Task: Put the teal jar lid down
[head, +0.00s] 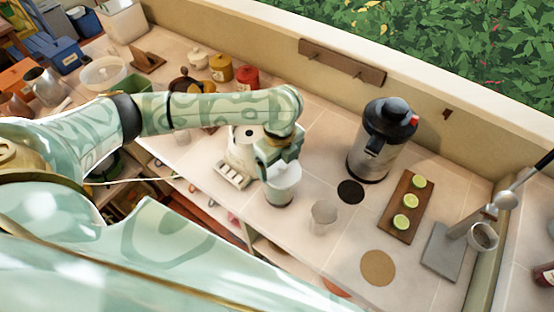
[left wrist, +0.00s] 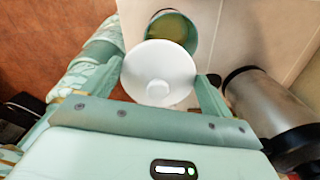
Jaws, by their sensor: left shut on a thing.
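My left gripper (head: 281,160) is shut on a round white lid (left wrist: 160,72) with a small knob; the lid shows pale between the fingers in the left wrist view. The teal jar (left wrist: 171,32) stands open on the counter, with yellowish contents visible inside. In the head view the jar (head: 279,199) is just below the gripper and partly covered by the lid. In the left wrist view the lid overlaps the jar's near rim. I cannot tell whether they touch. My right gripper is not in view.
A steel urn with a black top (head: 382,140) stands to the right. A board with lime halves (head: 390,222) is further right. A white appliance (head: 243,145) stands close on the left.

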